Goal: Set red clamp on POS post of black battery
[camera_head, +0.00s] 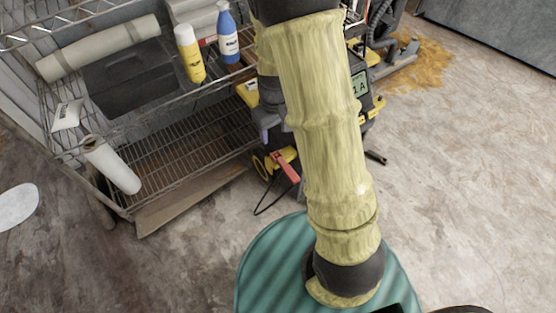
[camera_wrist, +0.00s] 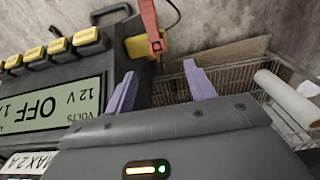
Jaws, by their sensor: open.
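The red clamp (camera_head: 285,166) shows in the head view low beside the dark charger (camera_head: 359,88), with a black cable looping below it. In the wrist view the red clamp (camera_wrist: 150,25) lies beyond my fingertips, against a yellow part of the charger. My gripper (camera_wrist: 160,70) has two purple fingers, spread apart with nothing between them.
The charger's display (camera_wrist: 48,108) reads OFF and 12 V, with several yellow buttons behind it. A wire shelf (camera_head: 190,140) stands at left with a yellow bottle (camera_head: 190,55), a blue bottle (camera_head: 228,35) and a white roll (camera_head: 110,165). Concrete floor (camera_head: 470,200) at right is clear.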

